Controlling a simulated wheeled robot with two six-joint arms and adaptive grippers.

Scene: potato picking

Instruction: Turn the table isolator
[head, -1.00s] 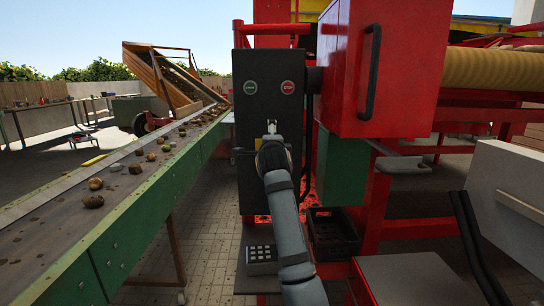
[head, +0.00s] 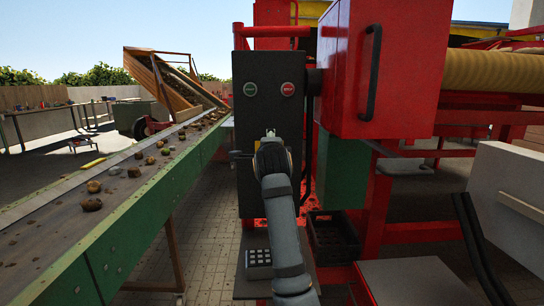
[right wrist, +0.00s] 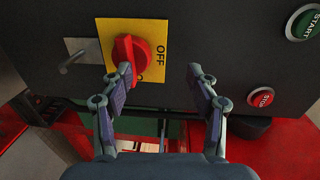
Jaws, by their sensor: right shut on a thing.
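The table isolator is a red rotary knob (right wrist: 130,58) on a yellow plate (right wrist: 152,35) marked OFF, on the front of a dark control box (head: 268,115). In the head view my right wrist hides the knob. My left gripper is not in view.
A green START button (right wrist: 304,22) and a red STOP button (right wrist: 261,97) are on the same box. A metal handle (right wrist: 80,58) sits left of the plate. A conveyor (head: 150,200) with potatoes runs along the left. A red cabinet (head: 345,75) stands to the right.

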